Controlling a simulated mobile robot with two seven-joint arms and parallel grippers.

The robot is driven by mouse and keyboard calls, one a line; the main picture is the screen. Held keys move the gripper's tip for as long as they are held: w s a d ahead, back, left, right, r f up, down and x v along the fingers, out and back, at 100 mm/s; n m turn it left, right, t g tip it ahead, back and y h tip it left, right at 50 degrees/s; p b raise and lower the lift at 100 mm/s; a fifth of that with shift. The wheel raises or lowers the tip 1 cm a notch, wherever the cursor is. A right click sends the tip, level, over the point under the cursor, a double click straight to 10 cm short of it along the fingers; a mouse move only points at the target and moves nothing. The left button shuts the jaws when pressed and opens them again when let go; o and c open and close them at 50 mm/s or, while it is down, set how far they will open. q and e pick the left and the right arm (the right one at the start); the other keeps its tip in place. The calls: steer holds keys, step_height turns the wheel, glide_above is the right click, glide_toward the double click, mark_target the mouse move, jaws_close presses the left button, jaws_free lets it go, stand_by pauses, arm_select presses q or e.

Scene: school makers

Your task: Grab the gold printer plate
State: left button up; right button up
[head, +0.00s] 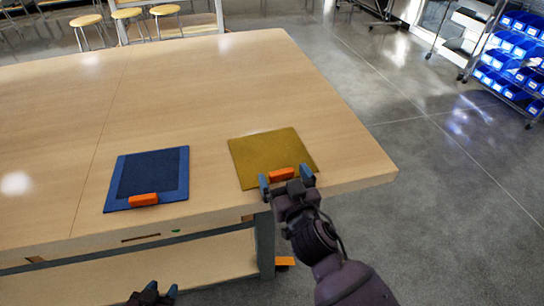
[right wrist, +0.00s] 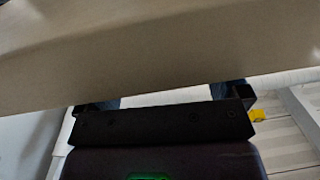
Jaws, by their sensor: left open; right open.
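The gold printer plate (head: 268,152) lies flat on the wooden table near its front right corner. Its orange tab (head: 281,174) is at the plate's near edge. My right gripper (head: 286,179) is open, with its fingertips on either side of the orange tab; I cannot tell whether they touch it. In the right wrist view the gripper (right wrist: 178,95) sits close against the pale table edge (right wrist: 150,55), and the plate is hidden there. My left gripper (head: 153,292) is open and empty, low in front of the table, partly cut off by the frame.
A blue plate (head: 150,174) with an orange tab lies to the left on the same table (head: 190,80). The rest of the tabletop is clear. Stools (head: 128,14) stand beyond it. A rack of blue bins (head: 515,55) is at the far right, with open floor (head: 440,180) between.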

steer(key=c, duration=1.1)
steer(key=shift+r, duration=0.15)
